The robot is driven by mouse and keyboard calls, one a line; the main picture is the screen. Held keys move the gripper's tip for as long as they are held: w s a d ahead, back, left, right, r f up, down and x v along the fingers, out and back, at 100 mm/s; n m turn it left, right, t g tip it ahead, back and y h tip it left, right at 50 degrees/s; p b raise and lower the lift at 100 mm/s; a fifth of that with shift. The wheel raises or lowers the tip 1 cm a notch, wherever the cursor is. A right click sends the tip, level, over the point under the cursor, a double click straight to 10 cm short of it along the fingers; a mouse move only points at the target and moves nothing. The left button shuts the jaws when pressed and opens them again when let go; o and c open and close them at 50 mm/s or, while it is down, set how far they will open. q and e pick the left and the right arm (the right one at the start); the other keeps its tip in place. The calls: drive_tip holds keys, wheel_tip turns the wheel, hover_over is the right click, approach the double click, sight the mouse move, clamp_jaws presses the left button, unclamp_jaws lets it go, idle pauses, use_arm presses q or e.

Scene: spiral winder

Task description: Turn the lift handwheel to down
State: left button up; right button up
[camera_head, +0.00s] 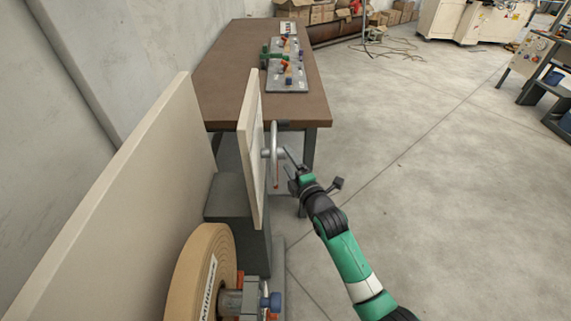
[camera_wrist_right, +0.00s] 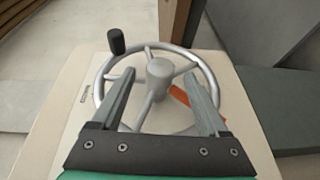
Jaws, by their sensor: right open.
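The lift handwheel (camera_wrist_right: 157,72) is a grey metal wheel with spokes and a round hub, mounted on a pale panel (camera_wrist_right: 72,125). A black knob (camera_wrist_right: 116,41) stands on its rim at the upper left in the right wrist view. A red-orange pointer (camera_wrist_right: 180,95) shows beside the hub at the right. In the head view the handwheel (camera_head: 275,150) is seen nearly edge-on. My right gripper (camera_wrist_right: 160,88) is open, its fingers spread in front of the wheel on either side of the hub; I cannot tell whether they touch it. My left gripper is not in view.
A brown table (camera_head: 230,60) with grey plates and colored parts stands behind the panel. A large tan roll (camera_head: 196,270) sits in front at the lower left. Open concrete floor (camera_head: 420,150) lies to the right.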

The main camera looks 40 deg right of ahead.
drive_tip(key=shift+b+x, duration=0.45)
drive_tip(key=shift+x, duration=0.8)
clamp_jaws()
idle(0.5)
